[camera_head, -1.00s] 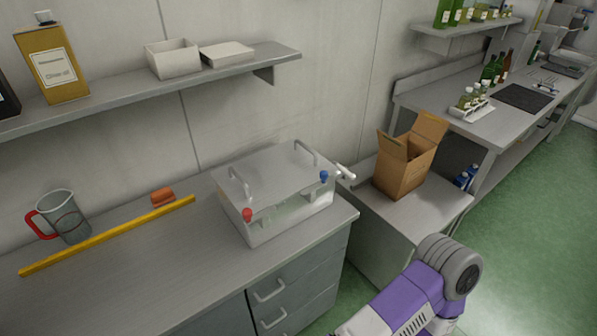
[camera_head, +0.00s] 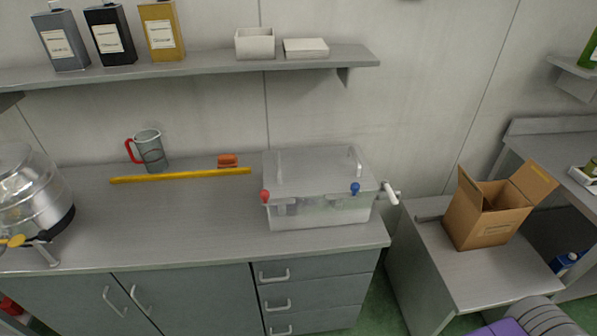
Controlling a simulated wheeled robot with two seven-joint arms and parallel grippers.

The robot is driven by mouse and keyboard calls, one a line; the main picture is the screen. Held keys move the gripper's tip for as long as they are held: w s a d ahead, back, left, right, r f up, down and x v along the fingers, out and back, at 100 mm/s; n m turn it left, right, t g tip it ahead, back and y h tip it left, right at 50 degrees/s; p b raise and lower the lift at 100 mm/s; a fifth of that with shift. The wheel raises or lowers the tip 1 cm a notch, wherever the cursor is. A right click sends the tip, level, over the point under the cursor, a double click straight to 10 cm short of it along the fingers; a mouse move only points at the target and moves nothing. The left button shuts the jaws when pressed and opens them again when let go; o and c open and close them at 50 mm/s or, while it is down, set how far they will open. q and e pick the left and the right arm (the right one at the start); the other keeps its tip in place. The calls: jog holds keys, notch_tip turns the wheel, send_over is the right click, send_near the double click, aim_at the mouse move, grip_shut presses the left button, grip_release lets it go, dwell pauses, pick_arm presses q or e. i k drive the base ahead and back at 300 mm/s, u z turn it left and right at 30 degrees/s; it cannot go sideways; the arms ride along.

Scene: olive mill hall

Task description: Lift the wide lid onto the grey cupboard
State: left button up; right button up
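The wide lid (camera_head: 320,166) is a clear, flat sheet with two upright handles. It lies on top of a clear rectangular tub (camera_head: 325,212) on the counter. A red knob and a blue knob sit at the front corners of the tub, and a white tap-like piece sticks out at its right. A low grey cupboard (camera_head: 428,282) stands to the right of the counter. An open cardboard box stands on its top. Neither gripper shows; only a purple and grey part of my arm is at the bottom right edge.
The open cardboard box (camera_head: 483,222) takes up part of the low cupboard's top. A steel vessel (camera_head: 30,195) stands far left. A shelf (camera_head: 200,68) runs above.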

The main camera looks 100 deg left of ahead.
aim_at(163, 218)
jog(key=u, duration=2.05)
